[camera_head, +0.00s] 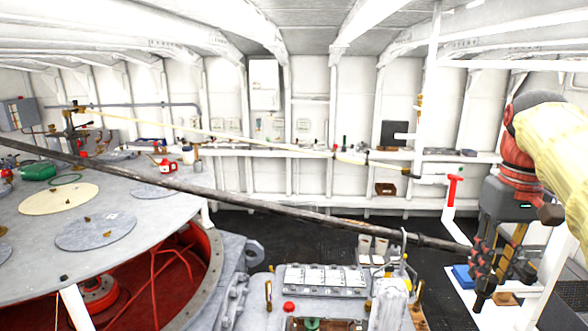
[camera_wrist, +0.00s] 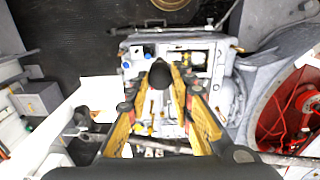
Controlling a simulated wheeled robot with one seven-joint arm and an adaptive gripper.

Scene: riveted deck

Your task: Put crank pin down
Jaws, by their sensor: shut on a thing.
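My gripper (camera_head: 503,272) hangs fingers down at the right of the head view, above the floor area right of the grey machine block. In the wrist view my gripper (camera_wrist: 161,88) has its two yellow-sided fingers closed around a dark, round-ended piece, which I take to be the crank pin (camera_wrist: 160,74). The pin sits between the fingertips, and its length along the viewing direction is hidden.
A grey machine block (camera_head: 322,277) with fittings stands left of my gripper. A long dark bar (camera_head: 300,212) crosses the view towards my gripper; contact is unclear. A blue box (camera_head: 463,276) sits low beside it. A round grey table (camera_head: 125,215) over a red pit is left.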

